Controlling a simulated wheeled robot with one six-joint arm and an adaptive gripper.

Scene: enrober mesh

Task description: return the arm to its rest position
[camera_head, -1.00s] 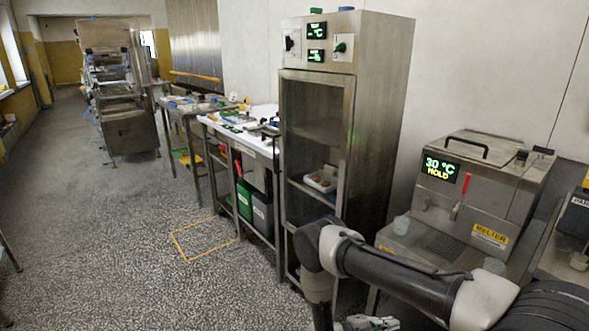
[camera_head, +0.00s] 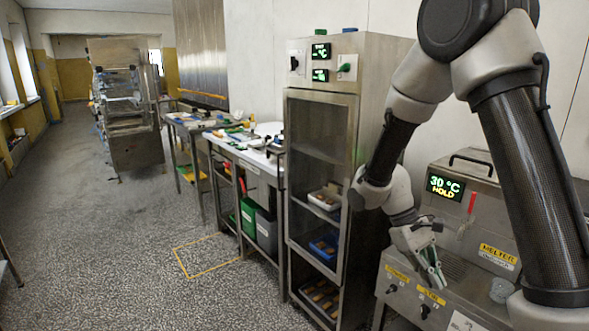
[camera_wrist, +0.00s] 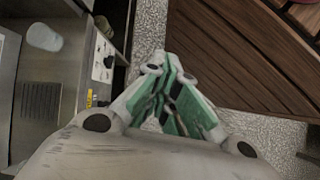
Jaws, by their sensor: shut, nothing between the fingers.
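My arm is raised and folded at the right of the head view. My gripper (camera_head: 435,272) hangs fingers down in front of the melter (camera_head: 470,200), over the front part of its top. In the wrist view my gripper (camera_wrist: 168,92) has its green-lined fingers together at the tips, with nothing between them. Below the fingers in that view there is speckled floor. I cannot tell the exact gap between the gripper and the melter.
A steel cabinet (camera_head: 370,90) with trays inside stands left of the melter. Worktables (camera_head: 250,155) with tools line the wall beyond. A yellow floor outline (camera_head: 185,272) and open speckled floor lie to the left. A brown slatted surface (camera_wrist: 230,60) shows in the wrist view.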

